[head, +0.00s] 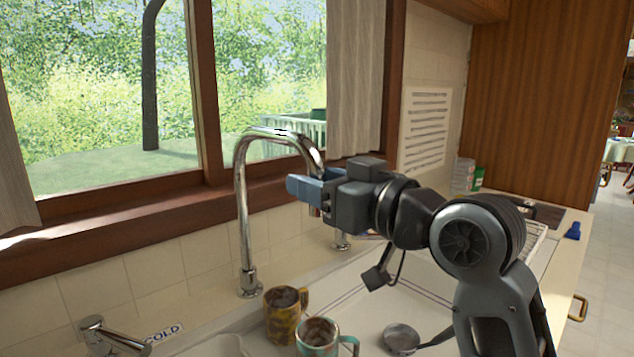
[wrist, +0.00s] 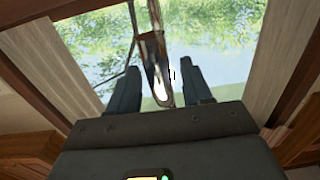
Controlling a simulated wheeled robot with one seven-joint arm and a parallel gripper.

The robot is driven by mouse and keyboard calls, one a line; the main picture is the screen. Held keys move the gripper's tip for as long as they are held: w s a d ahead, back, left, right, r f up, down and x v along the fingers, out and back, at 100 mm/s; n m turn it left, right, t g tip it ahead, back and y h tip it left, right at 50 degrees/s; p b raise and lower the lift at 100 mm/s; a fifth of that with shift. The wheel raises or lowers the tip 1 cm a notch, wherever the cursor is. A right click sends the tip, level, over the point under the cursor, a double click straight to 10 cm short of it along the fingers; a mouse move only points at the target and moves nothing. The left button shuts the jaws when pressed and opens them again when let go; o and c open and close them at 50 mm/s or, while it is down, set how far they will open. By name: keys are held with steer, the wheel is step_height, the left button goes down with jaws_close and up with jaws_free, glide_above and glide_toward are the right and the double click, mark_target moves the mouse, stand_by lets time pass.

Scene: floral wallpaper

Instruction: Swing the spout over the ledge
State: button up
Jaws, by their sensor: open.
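The chrome spout (head: 243,200) rises from its base behind the sink and arches over to the right. Its downturned end reaches my gripper (head: 304,188), whose blue fingers show beside and below it. In the wrist view the spout (wrist: 155,62) hangs between the two separated fingers of my gripper (wrist: 160,74). The fingers are open; I cannot tell whether either touches the metal. The brown window ledge (head: 110,238) runs behind the faucet, below the window. The far finger is partly hidden in the head view.
A yellow-brown mug (head: 281,322) and a teal mug (head: 318,340) stand by the sink below the spout. A tap labelled COLD (head: 108,337) is at the lower left. A ladle (head: 403,338) lies in the sink. A curtain (head: 357,75) hangs behind my gripper.

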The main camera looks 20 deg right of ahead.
steer(key=b+v, duration=0.1)
steer(key=v, duration=0.6)
steer(key=shift+s, duration=0.25)
steer(key=shift+d, duration=0.15)
